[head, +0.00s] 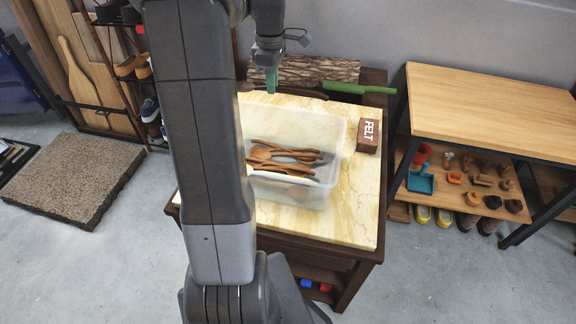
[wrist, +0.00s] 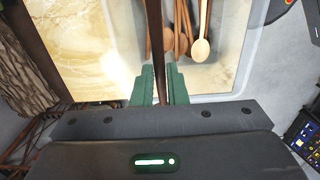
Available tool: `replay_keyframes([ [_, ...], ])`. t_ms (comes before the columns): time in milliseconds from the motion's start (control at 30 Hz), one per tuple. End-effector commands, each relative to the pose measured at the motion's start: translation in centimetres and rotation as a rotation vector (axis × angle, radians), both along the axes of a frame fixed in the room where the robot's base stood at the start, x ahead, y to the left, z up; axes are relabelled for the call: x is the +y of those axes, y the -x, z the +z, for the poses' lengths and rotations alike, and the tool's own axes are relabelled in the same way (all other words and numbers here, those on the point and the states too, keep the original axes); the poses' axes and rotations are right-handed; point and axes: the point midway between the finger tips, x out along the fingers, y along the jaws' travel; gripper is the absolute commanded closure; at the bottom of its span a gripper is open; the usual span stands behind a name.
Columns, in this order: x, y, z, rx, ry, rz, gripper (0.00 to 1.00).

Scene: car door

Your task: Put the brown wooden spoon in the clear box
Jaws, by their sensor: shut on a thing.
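My gripper (wrist: 161,75) has green fingers shut on a dark brown stick-like piece, the brown wooden spoon (wrist: 154,30) as far as I can tell; its far end is cut off at the top of the wrist view. In the wrist view the held piece reaches over the clear box (wrist: 215,78).
A FELT-labelled brown block (head: 369,135) lies right of the box. A bark-covered slab (head: 310,70) and a long green object (head: 358,88) lie at the back. Marble is bare in front right (head: 355,210). A wooden-topped bench (head: 490,100) stands to the right. My arm hides the left.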

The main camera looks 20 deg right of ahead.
Motion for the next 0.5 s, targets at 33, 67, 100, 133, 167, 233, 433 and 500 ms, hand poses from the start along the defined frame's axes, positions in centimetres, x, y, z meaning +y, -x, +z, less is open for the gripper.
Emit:
replay_keyframes([
  [33,0.0,0.0,-1.2,0.0,0.0,0.0,1.0],
  [67,0.0,0.0,-1.6,0.0,0.0,-0.001,1.0],
  [100,0.0,0.0,-2.3,0.001,-0.001,-0.001,1.0],
  [133,0.0,0.0,-2.7,0.0,0.0,-0.001,1.0],
  [167,0.0,0.0,-3.1,0.001,-0.001,-0.001,1.0],
  [233,0.0,0.0,-4.6,0.001,-0.001,-0.001,1.0],
  [433,0.0,0.0,-9.0,0.001,-0.001,-0.001,1.0],
  [500,0.0,0.0,-10.3,0.001,-0.001,-0.001,1.0],
])
